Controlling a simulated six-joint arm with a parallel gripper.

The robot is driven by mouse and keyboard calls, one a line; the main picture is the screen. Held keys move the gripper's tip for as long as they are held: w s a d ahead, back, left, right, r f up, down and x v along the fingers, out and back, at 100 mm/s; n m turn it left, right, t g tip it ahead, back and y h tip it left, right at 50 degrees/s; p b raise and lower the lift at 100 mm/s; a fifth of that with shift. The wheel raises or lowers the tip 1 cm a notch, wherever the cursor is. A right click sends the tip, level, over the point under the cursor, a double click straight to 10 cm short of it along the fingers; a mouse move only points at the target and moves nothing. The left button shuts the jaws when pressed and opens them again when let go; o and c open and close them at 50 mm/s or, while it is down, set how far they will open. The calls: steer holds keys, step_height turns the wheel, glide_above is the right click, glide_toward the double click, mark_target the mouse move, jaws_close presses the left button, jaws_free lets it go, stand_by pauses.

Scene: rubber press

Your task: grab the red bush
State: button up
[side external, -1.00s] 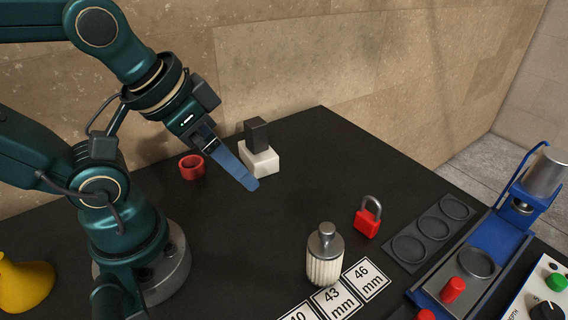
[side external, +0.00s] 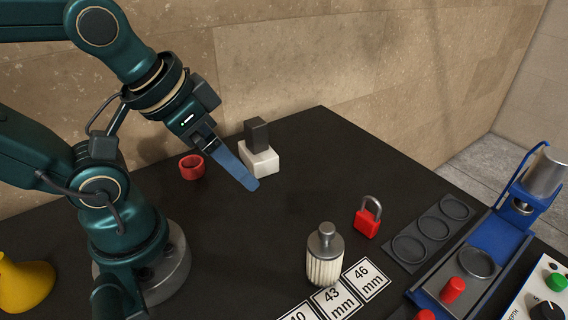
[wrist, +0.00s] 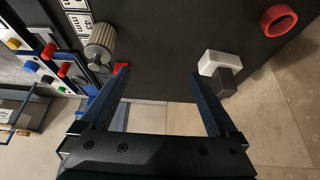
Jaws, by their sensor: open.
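The red bush (side external: 192,167) is a short, hollow red ring standing on the black table near its back edge, left of the white block. It also shows in the wrist view (wrist: 278,20) at the upper right corner, outside the span of my fingers. My gripper (side external: 250,184) is open and empty, above the table and to the right of the bush in the side view. In the wrist view my gripper (wrist: 158,85) shows its two blue fingers spread wide with nothing between them. The bush is apart from the fingers.
A white block (side external: 262,160) with a dark block (side external: 256,135) on it stands right of the bush, close behind my fingers. A ribbed metal-topped cylinder (side external: 325,255), a red padlock (side external: 368,218) and a blue press (side external: 497,238) stand further right. The middle table is clear.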

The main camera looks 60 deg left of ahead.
mark_target(189, 161)
steer(key=shift+o, duration=0.4)
